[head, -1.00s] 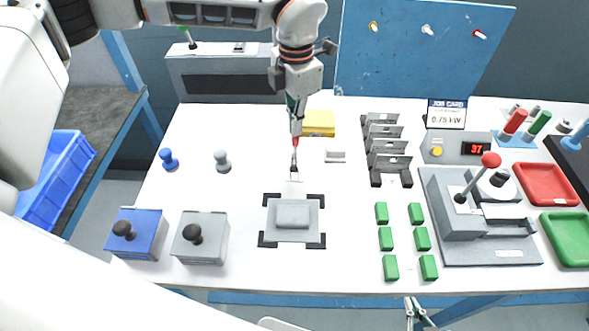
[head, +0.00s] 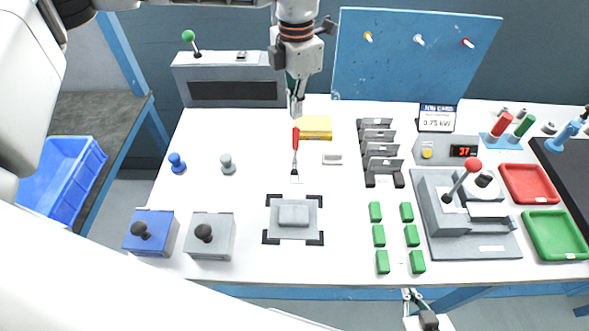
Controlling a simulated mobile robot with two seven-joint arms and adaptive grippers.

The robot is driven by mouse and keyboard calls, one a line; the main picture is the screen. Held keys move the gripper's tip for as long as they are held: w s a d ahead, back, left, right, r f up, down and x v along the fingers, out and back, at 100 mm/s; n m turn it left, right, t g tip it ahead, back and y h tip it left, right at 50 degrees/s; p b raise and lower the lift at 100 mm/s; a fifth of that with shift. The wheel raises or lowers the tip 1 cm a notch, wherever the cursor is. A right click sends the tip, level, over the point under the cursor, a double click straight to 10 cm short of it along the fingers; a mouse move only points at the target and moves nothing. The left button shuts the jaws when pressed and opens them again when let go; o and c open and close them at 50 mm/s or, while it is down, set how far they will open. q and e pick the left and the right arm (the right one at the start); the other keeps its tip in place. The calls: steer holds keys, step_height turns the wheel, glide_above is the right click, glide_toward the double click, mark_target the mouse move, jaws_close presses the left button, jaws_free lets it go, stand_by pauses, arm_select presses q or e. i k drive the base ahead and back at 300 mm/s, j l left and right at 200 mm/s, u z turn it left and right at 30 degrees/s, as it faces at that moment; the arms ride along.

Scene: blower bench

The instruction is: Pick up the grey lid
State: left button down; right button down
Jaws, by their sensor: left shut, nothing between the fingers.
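The grey lid (head: 211,238) is a square grey block with a black knob on top. It sits on the white bench at the front left, just right of a blue one (head: 151,234) of the same shape. My left gripper (head: 297,112) is shut and empty near the back of the bench.
A grey plate (head: 280,232) with a raised block lies between black corner marks, right of the lid. Small blue (head: 177,163) and grey (head: 227,165) knobs stand behind the lids. Several green blocks (head: 379,236) and a red-knobbed press (head: 441,222) are further right.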

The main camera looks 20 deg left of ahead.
mark_target(290, 218)
steer(key=k, duration=1)
